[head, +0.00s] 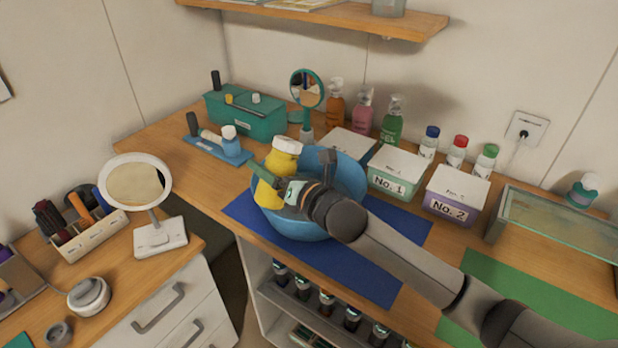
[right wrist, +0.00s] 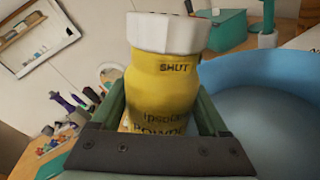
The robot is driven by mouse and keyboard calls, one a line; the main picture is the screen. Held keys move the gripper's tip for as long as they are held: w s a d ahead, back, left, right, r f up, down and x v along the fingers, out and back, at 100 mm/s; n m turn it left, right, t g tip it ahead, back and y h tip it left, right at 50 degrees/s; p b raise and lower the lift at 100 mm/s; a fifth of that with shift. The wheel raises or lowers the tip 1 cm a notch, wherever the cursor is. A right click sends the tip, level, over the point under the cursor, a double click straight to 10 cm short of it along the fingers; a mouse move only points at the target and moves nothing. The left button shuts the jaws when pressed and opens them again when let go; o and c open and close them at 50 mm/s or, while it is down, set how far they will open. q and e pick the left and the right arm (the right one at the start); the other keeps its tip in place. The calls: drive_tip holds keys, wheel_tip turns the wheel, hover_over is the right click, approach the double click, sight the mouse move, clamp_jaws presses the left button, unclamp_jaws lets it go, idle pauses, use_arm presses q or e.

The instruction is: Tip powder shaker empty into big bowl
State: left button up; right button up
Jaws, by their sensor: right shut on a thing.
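The powder shaker (head: 282,158) is a yellow bottle with a white cap, and it also fills the middle of the right wrist view (right wrist: 160,90). The word SHUT shows below its cap. It is roughly upright with a slight tilt, cap up. My right gripper (head: 272,185) is shut on its body and holds it at the left side of the big bowl. The big blue bowl (head: 318,228) stands on a blue mat (head: 360,262); it shows at the right in the right wrist view (right wrist: 265,115). The arm hides part of the bowl. My left gripper is not in view.
Boxes No. 1 (head: 392,184) and No. 2 (head: 452,205) stand right of the bowl. Pump bottles (head: 363,110) and a round mirror (head: 307,90) stand behind. A glass-topped case (head: 555,230) is at the right. The green mat (head: 490,275) has free room.

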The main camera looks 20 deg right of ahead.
drive_tip(key=shift+s+a+r+n+p, duration=0.25)
drive_tip(key=shift+a+r+n+p, duration=0.2)
drive_tip(key=shift+n, duration=0.25)
drive_tip(key=shift+s+a+r+n+t+p, duration=0.2)
drive_tip(key=shift+a+r+n+t+p, duration=0.05)
drive_tip(key=shift+n, duration=0.35)
drive_tip(key=shift+s+a+r+n+t+p, duration=0.15)
drive_tip(key=shift+a+r+n+t+p, duration=0.1)
drive_tip(key=shift+n, duration=0.35)
drive_tip(key=shift+s+a+f+n, duration=0.1)
drive_tip(key=shift+a+f+n, duration=0.05)
drive_tip(key=shift+f+n, duration=0.15)
drive_tip(key=shift+s+a+n+b, duration=0.2)
drive_tip(key=shift+n+b, duration=0.1)
drive_tip(key=shift+n, duration=0.3)
drive_tip(key=shift+f, duration=0.1)
